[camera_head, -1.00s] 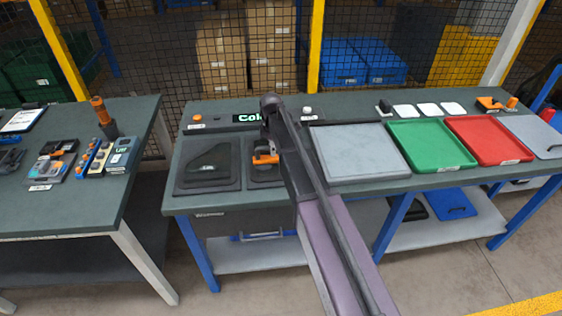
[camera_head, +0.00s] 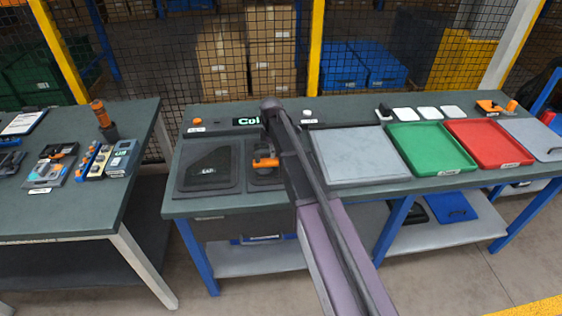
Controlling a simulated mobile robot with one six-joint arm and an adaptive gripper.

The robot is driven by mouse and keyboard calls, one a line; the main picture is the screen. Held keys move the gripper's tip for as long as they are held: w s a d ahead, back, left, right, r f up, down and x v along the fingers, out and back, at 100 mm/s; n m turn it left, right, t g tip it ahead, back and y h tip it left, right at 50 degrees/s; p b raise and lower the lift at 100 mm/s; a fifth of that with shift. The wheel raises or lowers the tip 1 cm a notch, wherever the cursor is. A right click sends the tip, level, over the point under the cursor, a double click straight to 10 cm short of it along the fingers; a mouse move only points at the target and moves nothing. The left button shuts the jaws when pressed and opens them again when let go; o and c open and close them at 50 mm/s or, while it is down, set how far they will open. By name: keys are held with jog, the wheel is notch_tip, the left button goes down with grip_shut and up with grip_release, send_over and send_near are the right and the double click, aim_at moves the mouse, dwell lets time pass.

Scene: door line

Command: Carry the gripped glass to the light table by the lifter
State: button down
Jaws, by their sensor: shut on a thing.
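An orange-handled lifter (camera_head: 265,163) shows over the right-hand dark recess of the middle bench, beside my arm. My gripper (camera_head: 267,151) is at the lifter, shut on it; the fingertips are too small and partly covered to make out. No glass can be clearly made out under the lifter, where dark shapes merge.
A dark nest (camera_head: 208,170) with a pane-shaped area lies left of the lifter. A green tray (camera_head: 430,147) and red tray (camera_head: 488,142) lie right of the light table. A small display (camera_head: 247,121) and white pads stand at the back. Mesh fencing runs behind.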

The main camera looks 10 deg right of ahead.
jog(key=shift+r, duration=0.15)
dwell(0.3)
jog(key=shift+r+p, duration=4.7)
jog(key=shift+p, duration=0.2)
jog(key=d, duration=1.4)
jog(key=shift+w, duration=0.3)
jog(key=d, duration=1.4)
jog(key=shift+w, duration=0.25)
jog(key=shift+d, duration=0.15)
